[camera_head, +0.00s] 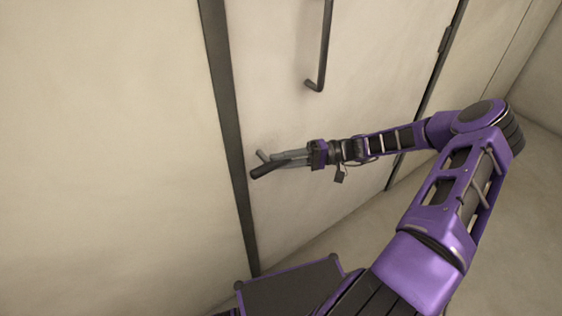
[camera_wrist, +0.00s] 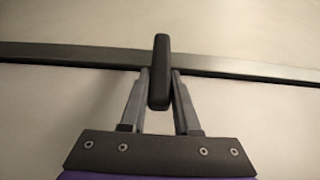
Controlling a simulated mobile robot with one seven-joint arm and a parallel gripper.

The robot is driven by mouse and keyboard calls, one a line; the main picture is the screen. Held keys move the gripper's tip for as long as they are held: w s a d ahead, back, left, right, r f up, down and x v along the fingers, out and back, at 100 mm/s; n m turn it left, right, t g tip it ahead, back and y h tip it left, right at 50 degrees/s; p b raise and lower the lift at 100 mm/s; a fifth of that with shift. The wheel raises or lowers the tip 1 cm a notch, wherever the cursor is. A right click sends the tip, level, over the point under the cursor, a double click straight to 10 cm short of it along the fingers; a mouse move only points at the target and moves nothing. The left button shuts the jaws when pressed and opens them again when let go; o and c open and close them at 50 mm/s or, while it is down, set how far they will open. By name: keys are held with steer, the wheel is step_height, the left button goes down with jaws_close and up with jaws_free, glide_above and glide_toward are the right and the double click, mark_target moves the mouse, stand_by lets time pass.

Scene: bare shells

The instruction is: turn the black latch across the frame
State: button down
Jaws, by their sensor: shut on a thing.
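The black latch (camera_wrist: 160,70) is a short dark bar near the middle of the wrist view. It lies across the dark frame strip (camera_wrist: 60,53), with one end past the strip and the other end between my fingers. My gripper (camera_wrist: 160,88) is shut on the latch, one grey finger on each side of it. In the head view my gripper (camera_head: 262,165) is at the dark upright frame strip (camera_head: 222,85), at the door's left edge. The latch (camera_head: 264,172) shows there as a dark bar by the fingertips, partly hard to tell from them.
The pale door (camera_head: 285,60) carries a dark bar handle (camera_head: 324,50) above my gripper. A hinge (camera_head: 445,39) sits on the door's right edge. Pale wall (camera_head: 110,150) fills the left. Bare floor (camera_head: 380,235) lies below the door.

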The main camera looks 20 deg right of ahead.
stand_by(0.4)
steer(key=c, duration=0.6)
jaws_free()
steer(key=shift+c, duration=0.2)
steer(key=s+d, duration=0.1)
steer(key=d, duration=1.6)
steer(key=shift+s+d+f, duration=0.15)
steer(key=shift+s, duration=0.1)
